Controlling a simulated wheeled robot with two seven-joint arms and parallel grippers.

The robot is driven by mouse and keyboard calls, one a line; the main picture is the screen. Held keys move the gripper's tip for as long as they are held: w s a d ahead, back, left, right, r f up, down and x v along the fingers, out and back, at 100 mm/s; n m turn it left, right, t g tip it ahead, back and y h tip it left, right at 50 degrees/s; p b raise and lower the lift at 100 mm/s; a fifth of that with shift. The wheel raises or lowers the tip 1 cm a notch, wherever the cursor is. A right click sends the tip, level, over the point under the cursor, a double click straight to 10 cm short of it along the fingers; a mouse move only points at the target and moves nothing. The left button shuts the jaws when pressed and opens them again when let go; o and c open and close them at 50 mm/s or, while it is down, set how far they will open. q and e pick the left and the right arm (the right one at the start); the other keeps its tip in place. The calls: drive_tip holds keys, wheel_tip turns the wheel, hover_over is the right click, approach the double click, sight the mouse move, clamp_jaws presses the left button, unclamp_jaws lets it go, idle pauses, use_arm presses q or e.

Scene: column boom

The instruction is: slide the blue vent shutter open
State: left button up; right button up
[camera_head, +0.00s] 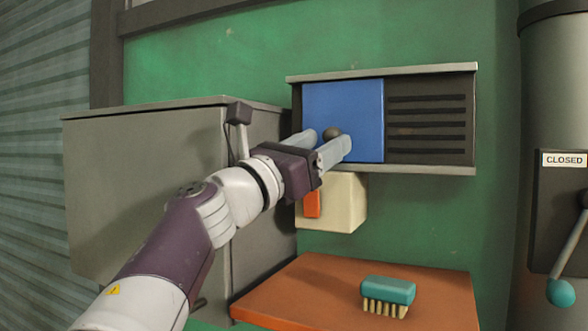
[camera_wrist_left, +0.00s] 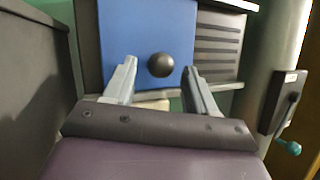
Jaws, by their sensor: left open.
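The blue vent shutter (camera_head: 345,105) is a flat panel in the left part of a metal-railed frame on the green wall. Dark slats (camera_head: 428,122) show uncovered to its right. A round dark knob (camera_head: 332,133) sits low on the shutter. My left gripper (camera_head: 329,137) is open, its fingers pointing at the shutter on either side of the knob. In the left wrist view the knob (camera_wrist_left: 161,65) appears between the two open fingertips (camera_wrist_left: 159,67), with visible gaps to both. I cannot tell how deep the fingers reach around it. My right gripper is not in view.
A grey cabinet (camera_head: 145,185) stands left of the vent, close to my left arm. A cream box with an orange switch (camera_head: 345,203) is under the vent. Below, a teal brush (camera_head: 388,292) lies on a red-brown shelf (camera_head: 290,290). A lever panel marked CLOSED (camera_head: 563,160) is at right.

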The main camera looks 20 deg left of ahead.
use_arm(q)
drive_tip(key=b+v, duration=0.5)
drive_tip(key=v, duration=0.5)
drive_tip(key=shift+s+f, duration=0.25)
drive_tip(key=shift+s, duration=0.1)
drive_tip(key=shift+a, duration=0.1)
